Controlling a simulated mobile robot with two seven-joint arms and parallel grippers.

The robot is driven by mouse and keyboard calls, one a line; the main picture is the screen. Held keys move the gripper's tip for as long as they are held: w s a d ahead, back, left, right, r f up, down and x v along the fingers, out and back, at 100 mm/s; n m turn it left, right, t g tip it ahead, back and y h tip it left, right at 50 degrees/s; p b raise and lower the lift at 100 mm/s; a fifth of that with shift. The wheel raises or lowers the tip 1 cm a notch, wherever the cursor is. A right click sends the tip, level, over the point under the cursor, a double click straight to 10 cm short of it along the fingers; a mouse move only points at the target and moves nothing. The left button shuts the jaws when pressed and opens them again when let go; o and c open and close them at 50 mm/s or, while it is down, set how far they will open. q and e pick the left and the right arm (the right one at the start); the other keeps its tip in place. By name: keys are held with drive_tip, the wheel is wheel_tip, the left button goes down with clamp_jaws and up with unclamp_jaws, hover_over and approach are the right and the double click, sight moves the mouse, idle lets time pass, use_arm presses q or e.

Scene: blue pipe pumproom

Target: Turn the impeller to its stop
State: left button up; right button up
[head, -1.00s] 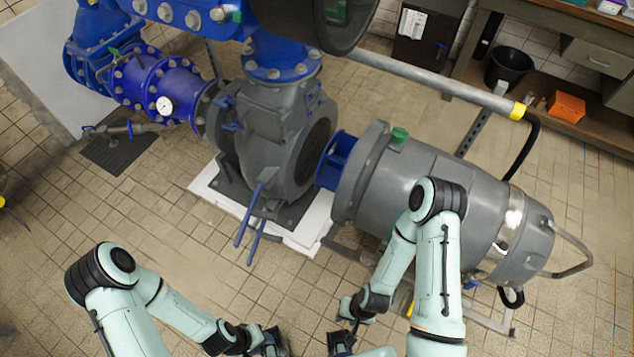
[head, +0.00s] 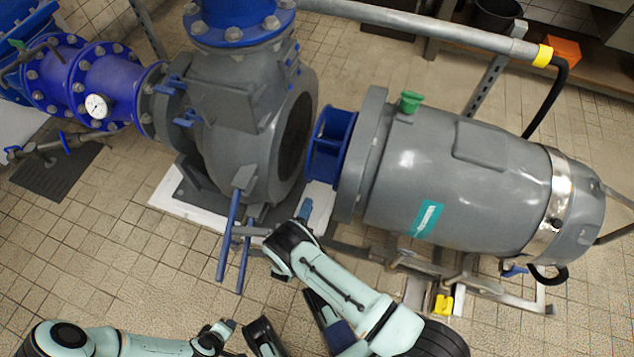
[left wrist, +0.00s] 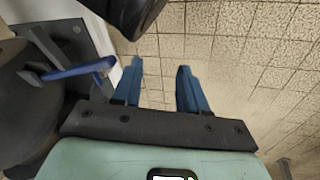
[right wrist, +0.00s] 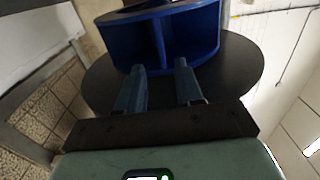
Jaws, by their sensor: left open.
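The impeller (head: 330,145) is a blue vaned wheel on the front of the grey motor unit (head: 455,175), facing the pump casing's round opening. In the right wrist view the impeller (right wrist: 205,32) is just ahead, with one upright vane lined up between the fingertips. My right gripper (head: 305,209) is open and empty, below the impeller in the head view; contact cannot be told. In the right wrist view its blue fingers (right wrist: 159,66) are apart. My left gripper (head: 228,326) is low at the bottom of the head view; in the left wrist view its fingers (left wrist: 160,66) are open, with nothing between them.
The grey pump casing (head: 235,125) stands left of the impeller, with blue handles (head: 229,235) sticking out in front. A metal rail frame (head: 470,275) runs under the motor. A pipe with a yellow band (head: 543,56) crosses behind.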

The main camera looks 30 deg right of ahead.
use_arm(q)
drive_tip(key=s+f+g+b, duration=0.1)
drive_tip(key=s+f+b, duration=0.1)
drive_tip(key=s+f, duration=0.2)
drive_tip(key=shift+s+a+f+g, duration=0.2)
drive_tip(key=shift+s+a+g, duration=0.15)
drive_tip(key=shift+s+g, duration=0.1)
use_arm(e)
drive_tip(key=x, duration=1.1)
clamp_jaws()
